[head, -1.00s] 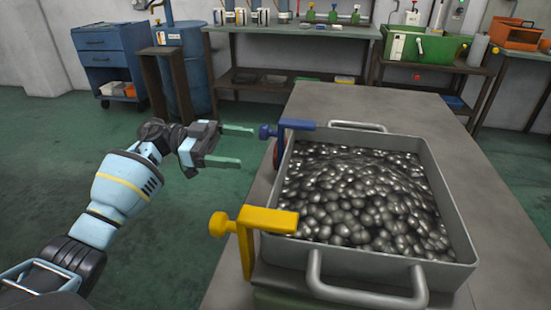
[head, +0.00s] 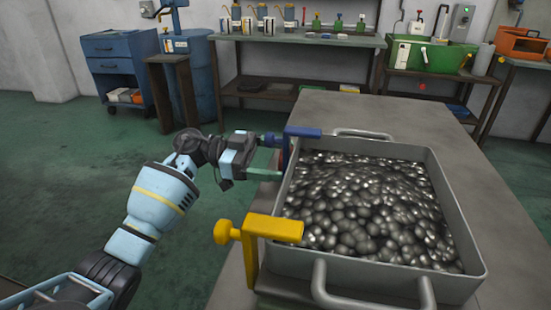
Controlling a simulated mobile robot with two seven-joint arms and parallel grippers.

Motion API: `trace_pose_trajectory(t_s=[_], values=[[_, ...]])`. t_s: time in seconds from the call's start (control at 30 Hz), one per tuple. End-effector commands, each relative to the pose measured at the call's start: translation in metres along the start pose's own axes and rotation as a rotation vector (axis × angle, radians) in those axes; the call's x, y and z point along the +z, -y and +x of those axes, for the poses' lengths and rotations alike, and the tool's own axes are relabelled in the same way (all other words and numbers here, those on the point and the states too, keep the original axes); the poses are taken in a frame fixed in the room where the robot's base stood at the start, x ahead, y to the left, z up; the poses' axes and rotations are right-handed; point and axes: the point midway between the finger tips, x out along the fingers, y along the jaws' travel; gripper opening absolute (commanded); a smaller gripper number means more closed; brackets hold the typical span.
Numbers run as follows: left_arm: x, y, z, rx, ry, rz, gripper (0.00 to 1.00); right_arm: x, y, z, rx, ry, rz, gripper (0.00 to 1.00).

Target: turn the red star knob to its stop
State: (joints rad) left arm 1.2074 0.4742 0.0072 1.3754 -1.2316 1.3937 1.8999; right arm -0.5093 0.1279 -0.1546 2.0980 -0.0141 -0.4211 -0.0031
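The red star knob (head: 283,156) shows as a small dark red patch at the left wall of the metal tray (head: 465,226), just below the blue clamp. Most of it is hidden. My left gripper (head: 274,158) reaches in from the left with its green fingers at the knob. The fingers are apart, the lower one in plain view and the upper one mostly hidden behind the blue clamp's screw. I cannot tell whether they touch the knob. My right gripper is not in view.
The blue clamp (head: 303,132) and yellow clamp (head: 272,227) sit on the tray's left side, close to my arm. Shiny dark balls (head: 370,200) fill the tray on the grey table (head: 375,109). A blue cabinet (head: 112,60) and workbenches stand behind.

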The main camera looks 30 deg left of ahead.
Motion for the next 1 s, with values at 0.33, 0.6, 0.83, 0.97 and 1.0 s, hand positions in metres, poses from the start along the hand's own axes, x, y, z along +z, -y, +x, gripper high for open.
trace_pose_trajectory(t_s=[0.33,0.6,0.83,0.97,1.0], values=[[0.0,0.0,0.001,0.0,0.0,0.0,0.67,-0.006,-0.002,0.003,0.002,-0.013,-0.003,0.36],[0.0,0.0,0.0,0.0,0.0,0.0,0.38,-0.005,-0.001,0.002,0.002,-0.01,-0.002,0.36],[0.0,0.0,0.0,-0.002,0.001,0.034,0.38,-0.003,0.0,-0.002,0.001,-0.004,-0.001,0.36],[-0.001,0.0,-0.001,-0.002,0.001,0.094,0.38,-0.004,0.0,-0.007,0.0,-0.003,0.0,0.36],[-0.001,0.0,-0.001,-0.002,0.001,0.119,0.38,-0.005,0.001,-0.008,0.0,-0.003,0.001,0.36]])
